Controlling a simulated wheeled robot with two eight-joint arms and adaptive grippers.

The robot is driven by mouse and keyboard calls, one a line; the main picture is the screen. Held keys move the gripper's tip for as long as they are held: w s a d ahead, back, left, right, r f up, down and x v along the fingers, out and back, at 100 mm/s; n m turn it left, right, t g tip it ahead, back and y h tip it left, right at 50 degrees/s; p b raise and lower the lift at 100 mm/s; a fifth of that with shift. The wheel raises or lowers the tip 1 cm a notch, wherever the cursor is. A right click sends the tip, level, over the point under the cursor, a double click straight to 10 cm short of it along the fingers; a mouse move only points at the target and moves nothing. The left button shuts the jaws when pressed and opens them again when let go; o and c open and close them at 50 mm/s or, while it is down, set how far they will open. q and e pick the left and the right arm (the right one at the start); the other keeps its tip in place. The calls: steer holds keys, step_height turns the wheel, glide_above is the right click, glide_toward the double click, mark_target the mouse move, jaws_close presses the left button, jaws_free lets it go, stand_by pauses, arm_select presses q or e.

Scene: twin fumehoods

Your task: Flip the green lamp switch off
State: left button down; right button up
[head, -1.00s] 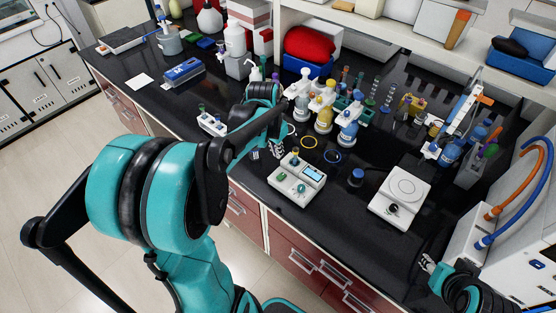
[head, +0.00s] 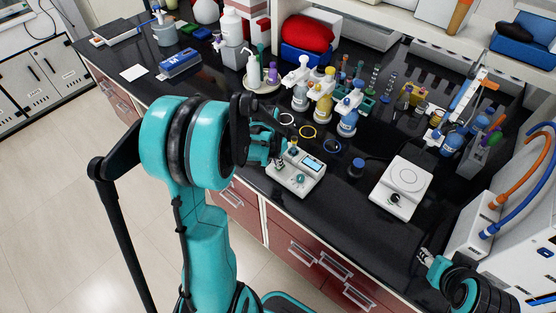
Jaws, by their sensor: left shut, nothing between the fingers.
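A small white control box (head: 312,186) stands near the bench's front edge. It has a blue-lit display (head: 313,164) and a small greenish part (head: 299,178) on its front face. This may be the green switch, but it is too small to tell its position. My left gripper (head: 281,160) is shut and empty, at the box's left back corner. It covers part of the box top; I cannot tell whether it touches. My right gripper (head: 427,257) is at the lower right near the bench edge, away from the box; its fingers are too small to read.
A white hotplate (head: 401,188) and a small dark-blue-capped item (head: 357,167) are to the right. A pump bottle (head: 252,70) stands at the back left.

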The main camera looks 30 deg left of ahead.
arm_select(q)
steer(key=shift+s+f+t+b, duration=0.3)
steer(key=shift+f+t+b, duration=0.3)
steer(key=shift+b, duration=0.3)
steer(key=shift+r, duration=0.25)
steer(key=shift+w, duration=0.2)
steer(key=shift+w+d+r, duration=0.1)
steer(key=shift+w+r, duration=0.1)
steer(key=shift+w, duration=0.45)
steer(key=shift+r+p, duration=0.1)
steer(key=shift+p, duration=0.25)
